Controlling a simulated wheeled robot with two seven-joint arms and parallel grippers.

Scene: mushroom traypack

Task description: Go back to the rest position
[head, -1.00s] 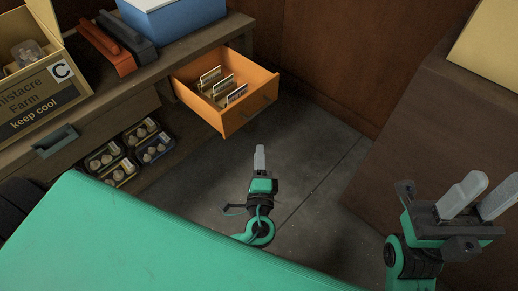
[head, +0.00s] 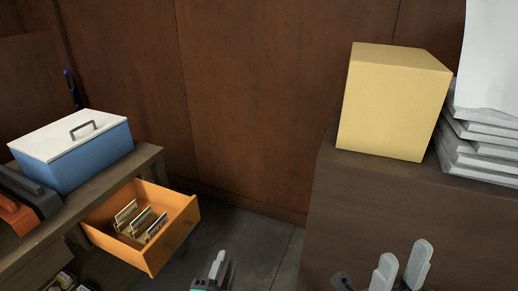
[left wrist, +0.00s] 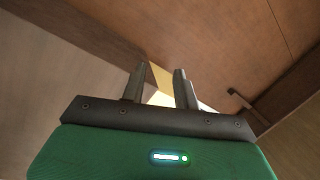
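My left gripper (head: 217,266) shows at the bottom middle of the head view, seen edge-on, in front of the open drawer. In the left wrist view its two fingers (left wrist: 160,80) stand apart with nothing between them. My right gripper (head: 402,264) is at the bottom right of the head view, in front of the dark brown cabinet. Its two pale fingers point up and stand apart, empty. Most of both arms is out of the picture.
An orange drawer (head: 178,246) with several upright cards stands open from the wooden bench (head: 100,190). A blue box (head: 90,160) with a white lid sits on the bench. A yellow box (head: 390,105) and stacked white trays (head: 478,150) stand on the brown cabinet (head: 330,200).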

